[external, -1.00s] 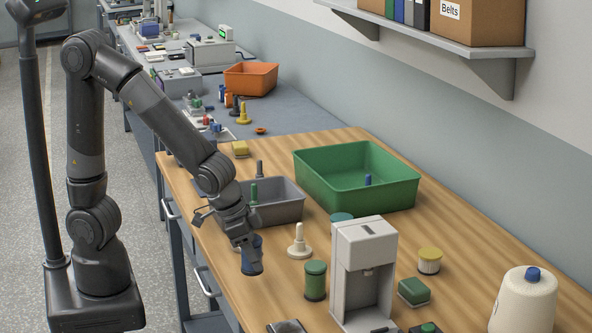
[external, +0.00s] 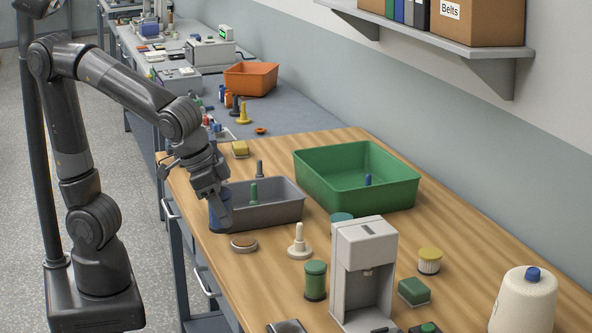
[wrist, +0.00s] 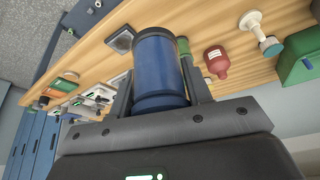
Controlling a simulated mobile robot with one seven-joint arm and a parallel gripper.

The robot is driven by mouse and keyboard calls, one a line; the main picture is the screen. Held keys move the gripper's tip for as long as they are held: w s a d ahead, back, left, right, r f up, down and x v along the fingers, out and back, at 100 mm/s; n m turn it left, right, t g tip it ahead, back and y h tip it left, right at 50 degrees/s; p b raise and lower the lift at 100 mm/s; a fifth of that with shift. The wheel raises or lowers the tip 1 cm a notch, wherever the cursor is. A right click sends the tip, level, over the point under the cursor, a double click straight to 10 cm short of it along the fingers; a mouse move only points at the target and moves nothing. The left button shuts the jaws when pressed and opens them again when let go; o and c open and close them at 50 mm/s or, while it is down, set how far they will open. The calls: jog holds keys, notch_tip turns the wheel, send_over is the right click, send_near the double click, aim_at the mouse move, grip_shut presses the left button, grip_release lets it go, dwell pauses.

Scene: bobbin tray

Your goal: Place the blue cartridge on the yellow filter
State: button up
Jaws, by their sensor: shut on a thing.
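My gripper (external: 221,206) is shut on the blue cartridge (external: 214,217), near the left edge of the wooden table, in front of the grey bin. In the wrist view the blue cartridge (wrist: 158,70) stands between the two fingers; its far end is dark. The yellow filter (external: 429,261), with a yellow top and white pleated side, stands upright on the table at the right, far from my gripper, behind the white dispenser. I do not make it out in the wrist view. The cartridge's height above the table is hard to tell.
A grey bin (external: 283,214) is right beside the gripper. A brown-topped disc (external: 243,244), cream spindle (external: 299,243), green spool (external: 315,283) and tall white dispenser (external: 349,263) stand towards the filter. A green block (external: 413,291) and large thread cone (external: 522,305) are near it. A green bin (external: 325,191) stands behind.

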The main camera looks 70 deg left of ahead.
jog(key=w+d+r+n, duration=0.1)
jog(key=w+d+r, duration=0.15)
jog(key=w, duration=0.55)
jog(key=w+d+r, duration=0.2)
jog(key=w+d, duration=0.1)
jog(key=w, duration=0.5)
jog(key=w+d+r+n, duration=0.1)
jog(key=w+d+r, duration=0.15)
jog(key=w, duration=0.45)
jog(key=n+y, duration=0.1)
jog(key=n, duration=0.1)
send_over(433, 252)
notch_tip(433, 252, down, 18)
jog(key=shift+r, duration=0.25)
jog(key=shift+f, duration=2)
jog(key=shift+f, duration=0.1)
jog(key=o, duration=1.1)
jog(key=shift+f, duration=0.1)
jog(key=shift+c, duration=0.2)
